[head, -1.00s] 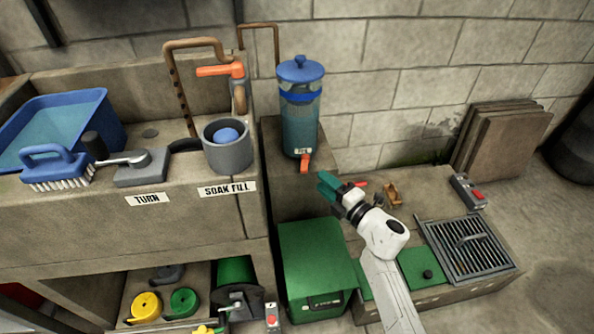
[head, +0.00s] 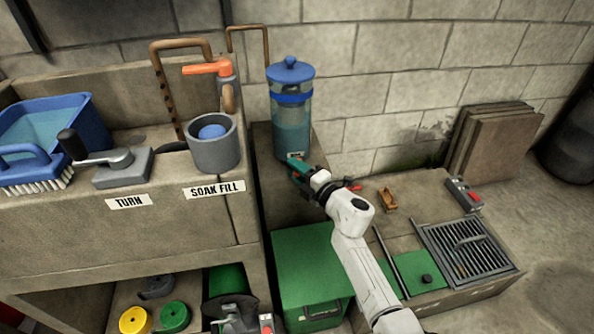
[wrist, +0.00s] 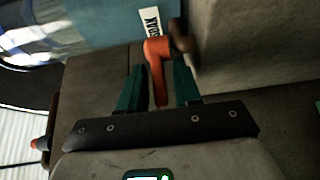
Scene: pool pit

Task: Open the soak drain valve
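The soak tank (head: 292,128) is a clear cylinder with a blue lid and blue band, standing on a concrete ledge. Its drain valve has an orange lever (wrist: 157,72), which hangs below a white label (wrist: 152,22) in the wrist view. My gripper (head: 296,164) is at the foot of the tank and covers the valve in the head view. In the wrist view my gripper (wrist: 160,80) has its two green fingers on either side of the lever. They look open, with a gap beside the lever; contact is not clear.
A concrete block (wrist: 250,45) stands close right of the lever in the wrist view. The bench at left holds a grey soak-fill cup (head: 214,150), a crank (head: 115,165) and a scrub brush (head: 35,170). A green box (head: 310,270) sits below; a metal grate (head: 465,250) lies right.

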